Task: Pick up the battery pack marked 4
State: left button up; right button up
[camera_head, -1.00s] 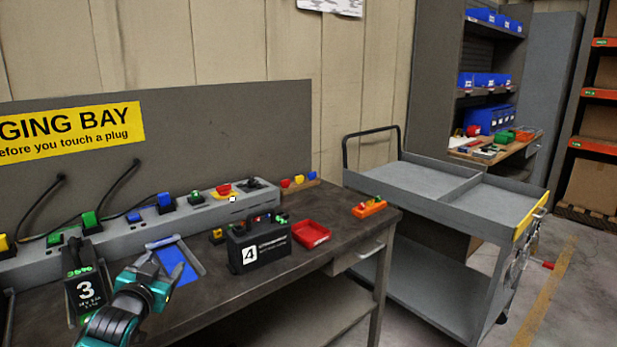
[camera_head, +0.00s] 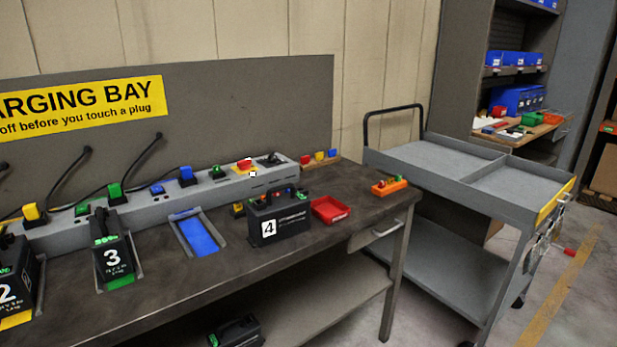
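The battery pack marked 4 (camera_head: 282,222) is a dark box with a white 4 label on its front and a handle on top. It stands upright on the dark workbench (camera_head: 345,236), to the right of an empty blue bay (camera_head: 199,236). No gripper touches it. Neither of my grippers is in view.
Pack 3 (camera_head: 114,262) and pack 2 (camera_head: 12,290) stand on the bench to the left. A red tray (camera_head: 330,209) sits close to the right of pack 4, and an orange tray (camera_head: 389,187) lies farther right. A grey cart (camera_head: 440,165) stands right. Another dark pack (camera_head: 237,333) is below the bench.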

aim_at(271, 220)
jog(key=i+l, duration=0.3)
jog(key=i, duration=0.2)
jog(key=i+l+u, duration=0.55)
jog(key=i+u, duration=0.1)
jog(key=u, duration=1.15)
